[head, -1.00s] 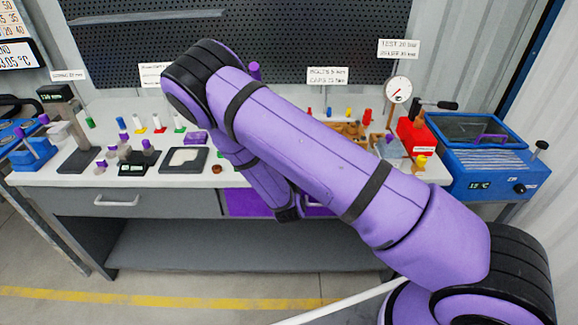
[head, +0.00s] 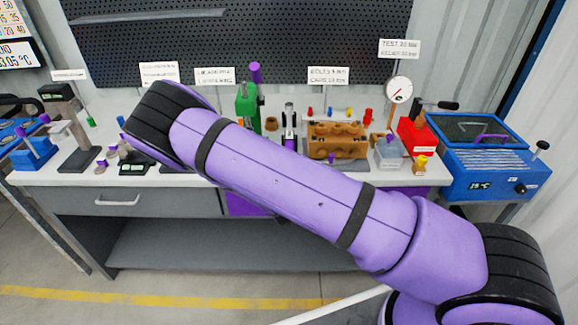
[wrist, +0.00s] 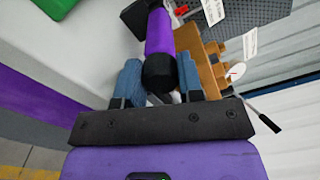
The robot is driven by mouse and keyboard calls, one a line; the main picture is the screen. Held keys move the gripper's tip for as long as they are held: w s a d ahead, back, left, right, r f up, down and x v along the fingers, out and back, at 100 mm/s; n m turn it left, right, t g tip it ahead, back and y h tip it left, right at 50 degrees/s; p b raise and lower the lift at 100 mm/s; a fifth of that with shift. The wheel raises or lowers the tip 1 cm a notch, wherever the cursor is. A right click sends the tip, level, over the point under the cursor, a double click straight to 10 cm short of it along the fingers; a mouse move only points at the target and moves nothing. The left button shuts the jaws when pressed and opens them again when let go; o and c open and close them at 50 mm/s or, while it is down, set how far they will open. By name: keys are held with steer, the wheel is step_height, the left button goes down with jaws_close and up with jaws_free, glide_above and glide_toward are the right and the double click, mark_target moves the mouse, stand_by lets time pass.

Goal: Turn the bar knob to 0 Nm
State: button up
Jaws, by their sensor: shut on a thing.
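In the wrist view, my gripper (wrist: 160,82) has its two blue fingers on either side of a purple bar with a black end (wrist: 159,35). It is shut on this bar near the black end. The bar runs away from me towards the bench; I cannot tell for sure that it is the bar knob, and no Nm reading is legible. In the head view my gripper is hidden behind my purple arm. A green device (head: 247,105) with a purple-topped lever (head: 255,73) stands upright at the back of the bench.
A brown block (head: 337,140), a clear box (head: 388,153), a red unit (head: 417,136) and a blue bath (head: 490,160) stand to the right. A dial gauge (head: 398,90) rises behind. My arm hides the bench's middle. Small parts stand at the left.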

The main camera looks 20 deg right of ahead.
steer(key=shift+n, duration=0.5)
steer(key=o, duration=0.9)
steer(key=v, duration=1)
steer(key=shift+s+a, duration=0.15)
steer(key=shift+s, duration=0.2)
